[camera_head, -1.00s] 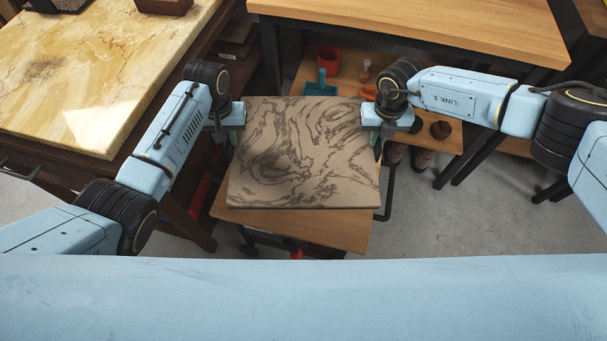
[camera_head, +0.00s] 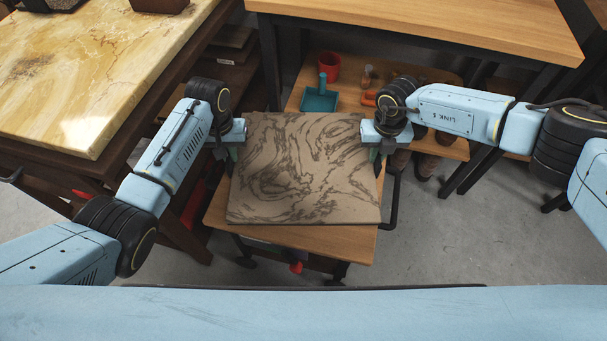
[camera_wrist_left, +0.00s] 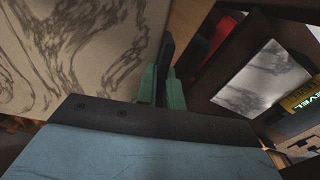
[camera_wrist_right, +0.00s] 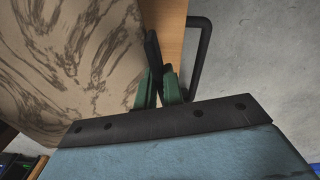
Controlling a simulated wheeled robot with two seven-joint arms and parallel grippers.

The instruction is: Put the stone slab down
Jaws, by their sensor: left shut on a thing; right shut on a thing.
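The stone slab (camera_head: 303,170), beige with dark wavy veins, is roughly level over the small wooden-topped cart (camera_head: 300,239). My left gripper (camera_head: 232,160) is shut on its left edge, and my right gripper (camera_head: 376,157) is shut on its right edge. The slab also shows at the left of the left wrist view (camera_wrist_left: 70,50) and of the right wrist view (camera_wrist_right: 70,65). The cart's top shows past the slab's front edge and left side. I cannot tell whether the slab touches the cart top.
A marble-topped table (camera_head: 80,70) stands at the left and a wooden workbench (camera_head: 420,25) at the back. A low shelf behind the slab holds a teal dustpan (camera_head: 320,98) and a red cup (camera_head: 328,66). The cart's black handle (camera_wrist_right: 203,55) is beside my right gripper.

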